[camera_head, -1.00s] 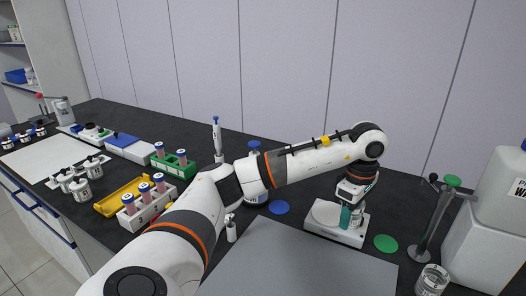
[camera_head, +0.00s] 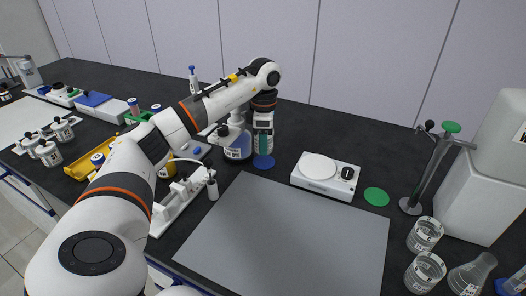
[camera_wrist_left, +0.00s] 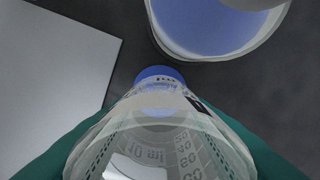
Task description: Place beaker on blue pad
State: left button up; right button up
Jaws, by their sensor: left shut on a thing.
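My left gripper (camera_head: 264,146) is above the blue pad (camera_head: 263,162), with its teal fingers pointing down. My right gripper is not in view.
A bottle of blue liquid (camera_head: 237,146) stands close to the left of the gripper. A white scale (camera_head: 324,172) with an empty plate and a green pad (camera_head: 376,197) lie to the right. A grey mat (camera_head: 290,235) is in front. More glassware (camera_head: 425,235) stands at the right.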

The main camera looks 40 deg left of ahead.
pick_arm(q)
notch_tip(320, 180, down, 4)
jog(key=shift+r, duration=0.1)
jog(key=shift+f, duration=0.2)
jog(key=o, duration=1)
notch_tip(320, 180, up, 11)
jog(key=shift+f, duration=0.1)
jog(key=shift+r, duration=0.8)
